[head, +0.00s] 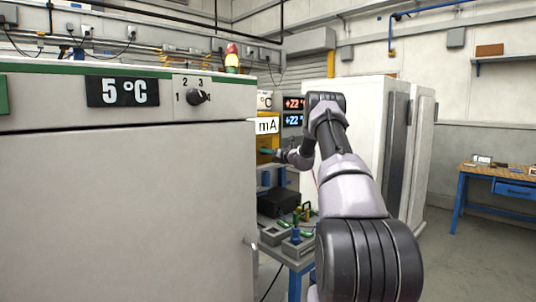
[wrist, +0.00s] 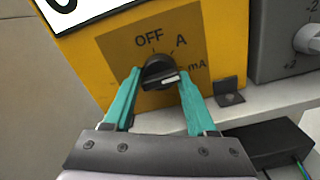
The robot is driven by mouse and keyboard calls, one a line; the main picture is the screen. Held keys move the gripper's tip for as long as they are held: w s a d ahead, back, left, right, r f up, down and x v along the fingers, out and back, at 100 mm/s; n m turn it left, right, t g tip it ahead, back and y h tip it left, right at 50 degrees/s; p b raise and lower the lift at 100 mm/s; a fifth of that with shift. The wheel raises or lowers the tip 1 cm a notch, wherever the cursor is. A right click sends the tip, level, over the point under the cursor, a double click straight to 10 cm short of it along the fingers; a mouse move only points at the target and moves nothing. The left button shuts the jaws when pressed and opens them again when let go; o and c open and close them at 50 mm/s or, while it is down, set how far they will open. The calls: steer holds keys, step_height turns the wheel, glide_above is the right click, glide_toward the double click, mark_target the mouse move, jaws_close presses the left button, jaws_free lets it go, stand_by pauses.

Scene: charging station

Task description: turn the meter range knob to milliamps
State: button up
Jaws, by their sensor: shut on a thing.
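The meter is a yellow box (wrist: 222,45) with a darker panel marked OFF, A and mA in the wrist view. Its black range knob (wrist: 156,70) has a white pointer mark on its right side, facing toward the mA label. My gripper (wrist: 158,76) has its teal fingers on either side of the knob, shut on it. My gripper (head: 268,151) is small there and the knob cannot be made out.
A white cabinet (head: 120,190) with a 5 °C display and its own knob (head: 196,97) fills the left. A grey box with a knob (wrist: 307,38) stands right of the meter. A black box (wrist: 268,140) lies in front. A blue-legged bench (head: 500,178) is far right.

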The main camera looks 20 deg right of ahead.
steer(key=shift+m, duration=1.2)
steer(key=shift+f, duration=0.1)
steer(key=o, duration=1.3)
steer(key=shift+o, duration=0.2)
steer(key=v, duration=1)
steer(key=shift+s, duration=0.4)
steer(key=shift+d, duration=0.25)
